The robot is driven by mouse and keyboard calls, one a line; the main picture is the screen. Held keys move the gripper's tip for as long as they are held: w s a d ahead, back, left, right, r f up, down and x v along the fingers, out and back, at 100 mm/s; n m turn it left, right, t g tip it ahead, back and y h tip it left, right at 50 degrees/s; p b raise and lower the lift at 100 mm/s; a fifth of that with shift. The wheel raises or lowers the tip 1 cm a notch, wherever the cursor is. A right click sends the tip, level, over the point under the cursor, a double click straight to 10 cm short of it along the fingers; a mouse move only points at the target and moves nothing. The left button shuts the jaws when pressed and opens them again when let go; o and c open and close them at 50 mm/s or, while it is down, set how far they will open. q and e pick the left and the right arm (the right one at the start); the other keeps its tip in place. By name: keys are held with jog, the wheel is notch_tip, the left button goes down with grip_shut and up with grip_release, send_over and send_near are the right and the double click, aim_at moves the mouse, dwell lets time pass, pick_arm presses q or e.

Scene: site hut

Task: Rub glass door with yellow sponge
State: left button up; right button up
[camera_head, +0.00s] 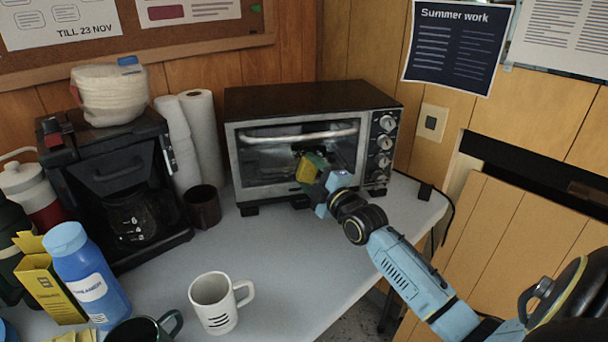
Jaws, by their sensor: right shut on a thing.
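The toaster oven (290,98) stands at the back of the grey table, and its glass door (270,160) is shut, with a light handle bar across the top. My right gripper (316,178) is in front of the lower right part of the glass door, shut on the yellow sponge (306,171). The sponge has a dark green side and is at or very near the glass; I cannot tell if it touches. The gripper hides part of the glass and the lower frame. My left gripper is not in view.
A coffee maker (105,185), paper towel rolls (203,135) and a dark brown cup (203,207) stand left of the oven. A white mug (215,303), a blue creamer bottle (85,270) and a yellow box (48,287) are nearer. The table (300,250) is clear before the oven.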

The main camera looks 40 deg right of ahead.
jog(key=shift+s+d+r+p, duration=0.2)
jog(key=shift+s+d+p, duration=0.1)
jog(key=shift+d+p, duration=0.55)
jog(key=shift+w+a+f+p, duration=0.1)
jog(key=shift+w+a+p, duration=0.2)
jog(key=shift+a, duration=0.3)
jog(key=shift+w+a+r+p, duration=0.15)
jog(key=shift+a+p, duration=0.15)
jog(key=shift+a, duration=0.35)
jog(key=shift+w+a+f+p, duration=0.15)
jog(key=shift+w+a+p, duration=0.15)
jog(key=shift+a, duration=0.3)
jog(key=shift+w+a+f+p, duration=0.1)
jog(key=shift+w+a+p, duration=0.1)
jog(key=shift+a, duration=0.3)
jog(key=shift+w+a+p, duration=0.1)
jog(key=shift+w+a, duration=0.1)
jog(key=shift+a, duration=0.3)
